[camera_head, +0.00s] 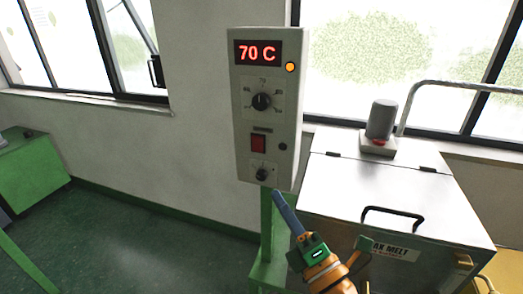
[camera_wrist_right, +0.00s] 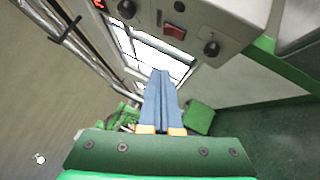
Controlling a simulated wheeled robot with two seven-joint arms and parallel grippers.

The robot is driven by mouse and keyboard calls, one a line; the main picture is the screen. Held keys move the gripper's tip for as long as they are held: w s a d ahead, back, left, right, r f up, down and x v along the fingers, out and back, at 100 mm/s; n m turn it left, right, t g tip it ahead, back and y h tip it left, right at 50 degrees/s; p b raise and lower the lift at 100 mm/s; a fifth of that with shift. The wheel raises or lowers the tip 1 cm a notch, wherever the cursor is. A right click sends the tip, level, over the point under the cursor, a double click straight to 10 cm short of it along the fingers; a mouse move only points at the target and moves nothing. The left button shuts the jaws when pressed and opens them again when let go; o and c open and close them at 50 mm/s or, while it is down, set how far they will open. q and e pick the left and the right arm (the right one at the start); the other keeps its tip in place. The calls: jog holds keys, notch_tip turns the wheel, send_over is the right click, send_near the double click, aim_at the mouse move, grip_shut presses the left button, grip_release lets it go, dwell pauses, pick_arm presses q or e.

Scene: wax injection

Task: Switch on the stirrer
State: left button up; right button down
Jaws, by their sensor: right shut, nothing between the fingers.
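The control box (camera_head: 241,120) stands upright on a green post. Its display (camera_head: 257,52) reads 70 C, with a lit orange lamp (camera_head: 290,67) beside it. Below are a large dial (camera_head: 261,101), a red rocker switch (camera_head: 258,143) and a small knob (camera_head: 262,174). The switch (camera_wrist_right: 174,31) and small knob (camera_wrist_right: 211,48) also show in the right wrist view. My right gripper (camera_head: 276,193) is shut and empty, its blue fingertips (camera_wrist_right: 160,72) just below the box, near the small knob. Whether the switch is on is unclear. My left gripper is out of view.
A metal wax melt tank (camera_head: 340,185) with a black lid handle (camera_head: 393,212) stands right of the box. A grey cylindrical unit (camera_head: 381,120) sits at its back. Green floor (camera_head: 150,245) is clear at left.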

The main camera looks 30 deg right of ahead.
jog(key=b, duration=0.7)
send_near(252, 140)
jog(key=w+a, duration=0.2)
jog(key=a, duration=0.1)
jog(key=w, duration=0.1)
jog(key=w+d+r, duration=0.1)
jog(key=w+d, duration=0.1)
jog(key=shift+w+d+r, duration=0.1)
jog(key=shift+d+r, duration=0.1)
jog(key=shift+r, duration=0.05)
jog(key=shift+w+d+r, duration=0.15)
jog(key=shift+d+r, duration=0.05)
jog(key=shift+d, duration=0.2)
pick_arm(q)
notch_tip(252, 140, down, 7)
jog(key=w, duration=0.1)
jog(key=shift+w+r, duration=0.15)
